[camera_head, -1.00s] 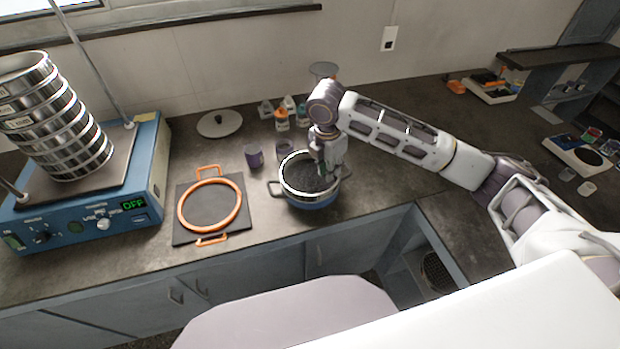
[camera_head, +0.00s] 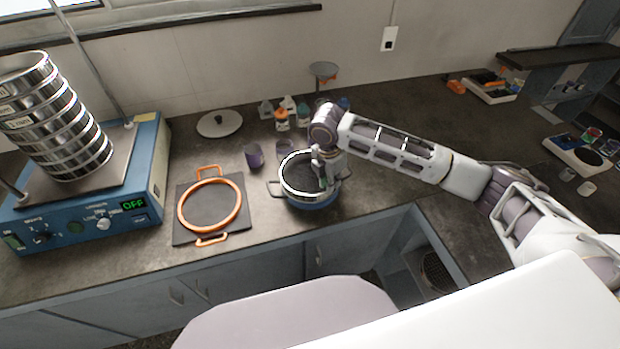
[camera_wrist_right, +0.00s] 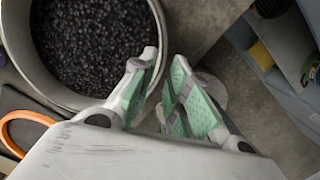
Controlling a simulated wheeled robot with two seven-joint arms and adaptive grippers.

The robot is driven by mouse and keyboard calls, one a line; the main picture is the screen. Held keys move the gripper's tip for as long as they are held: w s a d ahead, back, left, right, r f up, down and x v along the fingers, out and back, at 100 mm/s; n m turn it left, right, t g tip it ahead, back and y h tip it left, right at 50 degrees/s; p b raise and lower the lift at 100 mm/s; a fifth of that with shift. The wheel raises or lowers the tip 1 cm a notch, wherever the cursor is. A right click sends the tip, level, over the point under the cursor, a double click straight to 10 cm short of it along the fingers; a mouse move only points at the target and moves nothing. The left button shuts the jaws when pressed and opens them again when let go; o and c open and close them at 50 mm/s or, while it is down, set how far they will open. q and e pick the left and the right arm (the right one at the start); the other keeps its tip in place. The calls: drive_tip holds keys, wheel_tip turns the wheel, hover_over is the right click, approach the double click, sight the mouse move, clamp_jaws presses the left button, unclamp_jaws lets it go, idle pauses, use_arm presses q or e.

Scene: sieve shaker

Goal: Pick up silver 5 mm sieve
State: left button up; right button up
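A round silver sieve (camera_head: 296,188) holding dark granules sits in a blue pot with side handles (camera_head: 312,204). The sieve also shows in the wrist view (camera_wrist_right: 92,45), its pale wall curving around the granules. No size label is readable on it. My right gripper (camera_head: 325,182) is at the sieve's right rim. In the wrist view my right gripper (camera_wrist_right: 165,75) has its fingers apart, one over the rim and the other outside it. Whether either finger touches the wall is unclear. My left gripper is not in view.
A stack of silver sieves (camera_head: 62,125) stands on the blue shaker (camera_head: 100,222), whose display reads OFF. An orange-handled ring (camera_head: 238,208) lies on a dark plate beside the pot. Purple cups (camera_head: 254,156), small bottles (camera_head: 282,122) and a round lid (camera_head: 219,124) stand behind.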

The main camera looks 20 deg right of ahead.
drive_tip(key=shift+d+f, duration=0.1)
drive_tip(key=shift+f, duration=2.35)
drive_tip(key=shift+w, duration=0.1)
clamp_jaws()
